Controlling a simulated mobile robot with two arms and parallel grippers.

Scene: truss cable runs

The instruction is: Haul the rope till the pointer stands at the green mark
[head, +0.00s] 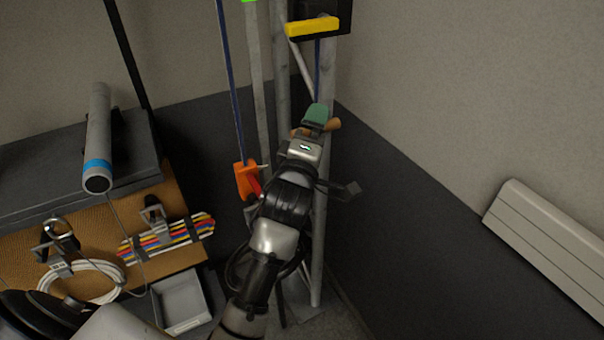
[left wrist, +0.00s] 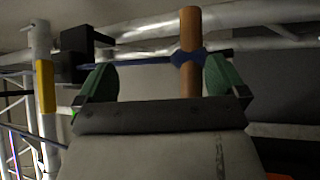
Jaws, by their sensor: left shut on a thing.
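My left gripper (head: 314,120), with green fingertips, is shut on a wooden handle (head: 333,125) in front of the truss. In the left wrist view the handle (left wrist: 190,80) stands between the fingertips (left wrist: 160,80), with blue rope (left wrist: 189,57) wrapped round it. The rope (head: 317,57) rises from the gripper to a black block with a yellow bar. Another blue rope run (head: 229,75) goes down to an orange block (head: 243,180). A small pale tip beside it looks like the pointer (head: 264,167). The green mark (head: 250,1) is far above, at the top edge. My right gripper is not in view.
The black block's yellow bar (head: 312,27) is above my gripper. Truss tubes (head: 328,80) stand close behind. A bench at left holds a grey cylinder (head: 97,135), striped cables (head: 168,238) and a white cable coil (head: 75,293). A wall heater (head: 545,245) is at right.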

